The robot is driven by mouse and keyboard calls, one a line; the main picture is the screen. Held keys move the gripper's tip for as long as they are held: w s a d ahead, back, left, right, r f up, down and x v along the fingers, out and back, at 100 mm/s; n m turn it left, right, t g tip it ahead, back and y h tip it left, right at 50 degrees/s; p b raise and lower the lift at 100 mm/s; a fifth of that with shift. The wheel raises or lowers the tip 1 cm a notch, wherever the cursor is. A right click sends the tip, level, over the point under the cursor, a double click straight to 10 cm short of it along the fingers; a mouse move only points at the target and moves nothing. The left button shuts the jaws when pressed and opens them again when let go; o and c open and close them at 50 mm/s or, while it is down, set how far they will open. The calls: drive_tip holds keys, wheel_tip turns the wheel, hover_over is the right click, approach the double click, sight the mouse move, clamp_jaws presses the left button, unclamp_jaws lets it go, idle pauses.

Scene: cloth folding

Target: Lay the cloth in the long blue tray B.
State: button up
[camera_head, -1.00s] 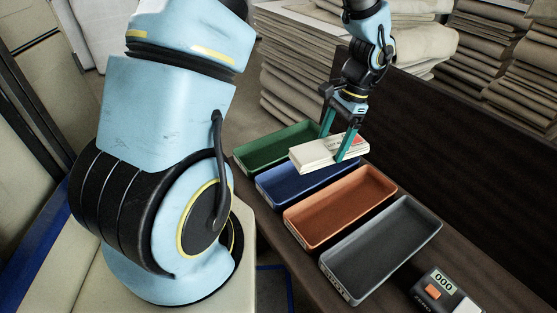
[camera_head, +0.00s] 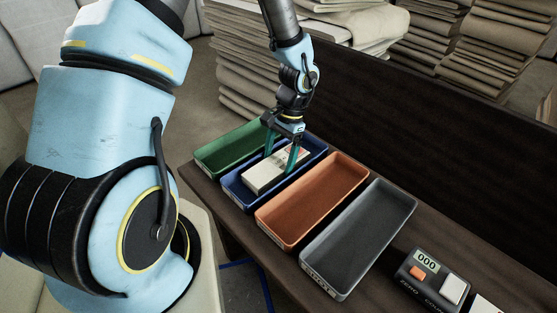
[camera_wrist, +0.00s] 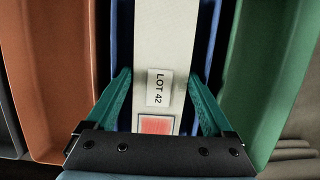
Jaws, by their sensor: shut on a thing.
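The cloth (camera_head: 263,178) is a folded cream bundle with a paper label and a red-bordered patch. It lies lengthwise within the outline of the long blue tray (camera_head: 236,199), towards its near part. In the wrist view the cloth (camera_wrist: 165,30) runs between the blue walls (camera_wrist: 122,35), and its label reads LOT 42. My gripper (camera_head: 278,163) points down over the blue tray, its teal fingers on either side of the cloth, shut on it. Whether the cloth touches the tray floor I cannot tell.
An empty green tray (camera_head: 212,160) stands left of the blue one. An empty orange tray (camera_head: 310,200) and an empty grey tray (camera_head: 358,238) stand to the right. A counter device reading 000 (camera_head: 430,280) sits further right. Stacks of folded cloth (camera_head: 345,62) stand behind.

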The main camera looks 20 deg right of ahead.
drive_tip(key=shift+f, duration=0.15)
drive_tip(key=o, duration=1.3)
drive_tip(key=p+v, duration=0.2)
drive_tip(key=v, duration=1)
drive_tip(key=a+r+n+t+h, duration=0.1)
drive_tip(key=a+r+n, duration=0.2)
drive_tip(key=a, duration=0.5)
drive_tip(key=s+a+r+n+t+h, duration=0.1)
drive_tip(key=a+r+n, duration=0.2)
drive_tip(key=a, duration=0.5)
drive_tip(key=a+r+n+t+h, duration=0.1)
drive_tip(key=a+r+n, duration=0.2)
drive_tip(key=a, duration=0.6)
drive_tip(key=shift+s+a+n, duration=0.1)
drive_tip(key=shift+s+n, duration=0.05)
drive_tip(key=shift+n, duration=1.05)
